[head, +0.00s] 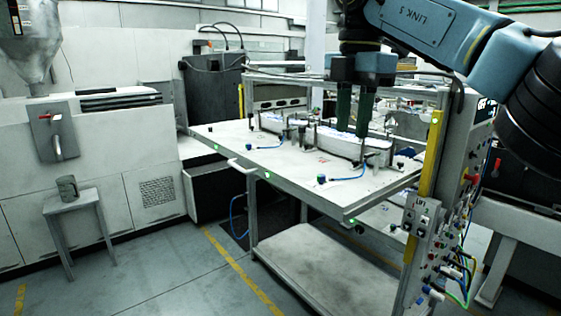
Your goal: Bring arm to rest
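My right arm comes in from the upper right. Its gripper (353,132) points down over the table (250,160), with two dark green fingers apart and a gap between them. My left gripper is not in view.
A control panel with cables (435,250) and a yellow post (431,155) stand at the table's right. The floor (165,270) in front is clear.

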